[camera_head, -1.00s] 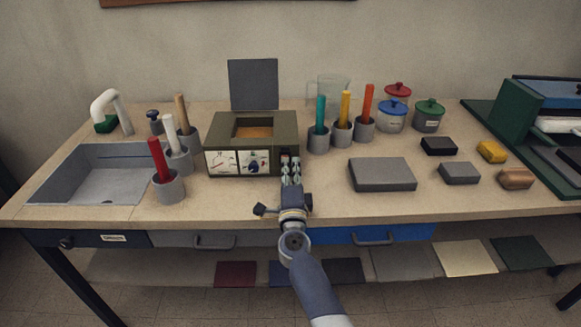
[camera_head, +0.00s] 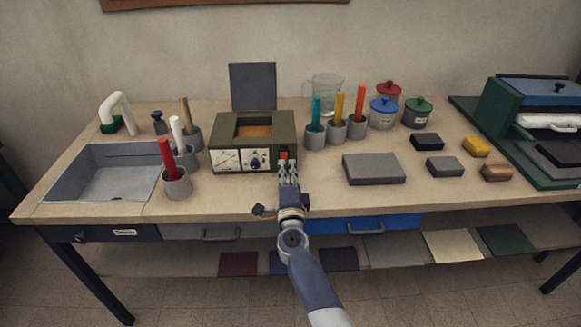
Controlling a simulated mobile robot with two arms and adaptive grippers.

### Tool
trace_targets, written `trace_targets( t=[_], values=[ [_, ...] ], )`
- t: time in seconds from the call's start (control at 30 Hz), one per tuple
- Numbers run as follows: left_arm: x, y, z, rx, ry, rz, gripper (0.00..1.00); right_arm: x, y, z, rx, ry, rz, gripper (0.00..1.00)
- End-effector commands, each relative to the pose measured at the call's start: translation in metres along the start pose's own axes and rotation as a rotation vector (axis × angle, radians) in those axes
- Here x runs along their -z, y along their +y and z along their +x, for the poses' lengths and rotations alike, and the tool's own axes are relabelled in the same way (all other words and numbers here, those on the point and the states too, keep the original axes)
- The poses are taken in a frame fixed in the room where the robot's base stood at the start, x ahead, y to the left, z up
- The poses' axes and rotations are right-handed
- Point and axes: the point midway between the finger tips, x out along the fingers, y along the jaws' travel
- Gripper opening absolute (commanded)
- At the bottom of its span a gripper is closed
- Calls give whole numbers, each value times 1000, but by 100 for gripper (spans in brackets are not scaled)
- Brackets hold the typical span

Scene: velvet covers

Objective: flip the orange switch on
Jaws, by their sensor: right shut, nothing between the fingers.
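The orange switch (camera_head: 284,155) is on the right end of the front panel of an olive-green box (camera_head: 262,121). It is small, and I cannot tell which way it is tipped. The panel also carries a white meter face and a dark dial (camera_head: 254,160). My right gripper (camera_head: 288,166) is shut and empty. Its fingertips are just below and in front of the switch, close to the panel; I cannot tell whether they touch. They hide the area right under the switch. My left gripper is not in view.
A grey block (camera_head: 373,168) lies to the right of the gripper. Cups with coloured sticks (camera_head: 176,186) stand left of the box, more behind its right side. A sink (camera_head: 100,183) is at the left. The box's grey lid (camera_head: 253,86) stands open.

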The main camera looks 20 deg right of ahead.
Motion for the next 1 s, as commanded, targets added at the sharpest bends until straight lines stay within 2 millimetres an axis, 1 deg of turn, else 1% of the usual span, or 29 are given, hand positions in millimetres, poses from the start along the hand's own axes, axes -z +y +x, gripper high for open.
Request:
trace_targets(
  t=[0.03,0.13,0.2,0.27,0.37,0.5,0.53,0.6,0.7,0.9,1.0],
  values=[
    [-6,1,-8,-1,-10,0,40,1,-4,-8,-3,1,0,0],
    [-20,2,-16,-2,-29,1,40,0,-9,-22,-3,0,-1,0],
    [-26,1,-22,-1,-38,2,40,0,-11,-32,-4,-1,1,0],
    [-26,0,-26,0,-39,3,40,0,-14,-42,-4,-1,-1,0],
    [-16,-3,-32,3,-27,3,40,0,-19,-58,-4,0,-1,0],
    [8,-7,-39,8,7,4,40,0,-24,-78,-3,0,-1,0],
    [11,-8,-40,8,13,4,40,0,-24,-82,-3,-1,-2,0],
    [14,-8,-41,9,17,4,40,0,-26,-88,-2,-1,0,0],
    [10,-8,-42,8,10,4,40,0,-27,-93,-2,-1,1,0],
    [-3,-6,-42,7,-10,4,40,0,-28,-95,-1,0,0,0],
    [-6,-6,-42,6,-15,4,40,0,-28,-95,-1,0,0,0]
  ],
)
